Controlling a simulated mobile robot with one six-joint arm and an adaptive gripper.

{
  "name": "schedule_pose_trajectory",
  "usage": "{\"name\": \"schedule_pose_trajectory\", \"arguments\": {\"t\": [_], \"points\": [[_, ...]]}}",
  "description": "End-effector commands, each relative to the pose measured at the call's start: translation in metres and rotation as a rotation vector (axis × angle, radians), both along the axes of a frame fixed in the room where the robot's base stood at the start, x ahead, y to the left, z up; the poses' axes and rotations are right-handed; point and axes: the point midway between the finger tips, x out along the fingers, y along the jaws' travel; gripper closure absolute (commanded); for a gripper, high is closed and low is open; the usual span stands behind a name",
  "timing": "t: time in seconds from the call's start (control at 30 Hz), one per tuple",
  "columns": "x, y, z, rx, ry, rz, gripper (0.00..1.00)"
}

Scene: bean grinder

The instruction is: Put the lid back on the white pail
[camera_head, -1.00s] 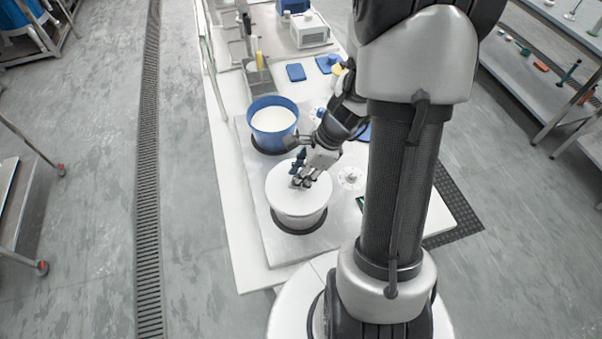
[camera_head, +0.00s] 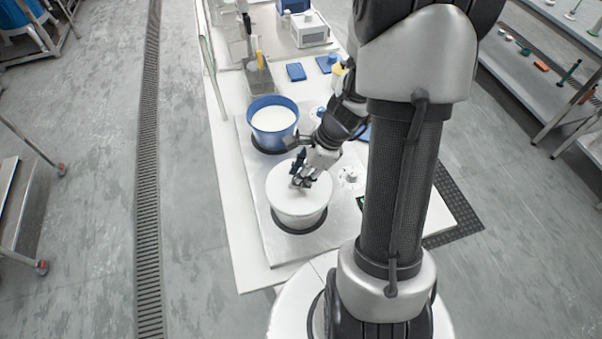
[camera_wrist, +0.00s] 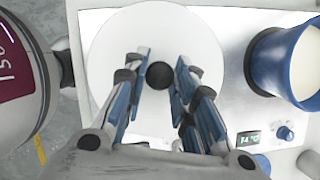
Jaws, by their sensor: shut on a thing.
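The white pail (camera_head: 300,221) stands on a dark round ring on the steel plate, at the near end of the bench. The flat white lid (camera_head: 281,190) lies level over its mouth in the head view; whether it is fully seated I cannot tell. My gripper (camera_head: 302,182) is directly above the lid, pointing down. In the wrist view, the blue-padded fingers of my gripper (camera_wrist: 160,76) are closed around the lid's dark round knob (camera_wrist: 160,70), near the middle of the white disc (camera_wrist: 110,60). The pail's wall is hidden under the lid there.
A blue pail with white contents (camera_head: 273,139) stands just behind the white pail. The steel plate (camera_head: 262,220) has dials and a small display (camera_wrist: 249,138) beside the pails. Farther back are a grey holder with tools (camera_head: 259,82) and blue pads (camera_head: 296,72).

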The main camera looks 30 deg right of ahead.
Motion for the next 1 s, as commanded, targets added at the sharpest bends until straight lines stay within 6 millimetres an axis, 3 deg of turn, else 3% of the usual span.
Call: {"name": "schedule_pose_trajectory", "arguments": {"t": [0.8, 0.83, 1.0], "points": [[0.0000, 0.0001, -0.0015, 0.000, 0.000, 0.000, 0.99], [0.0000, 0.0001, -0.0015, 0.000, 0.000, 0.000, 0.74], [0.0000, 0.0000, -0.0015, 0.000, 0.000, 0.000, 0.63]]}}
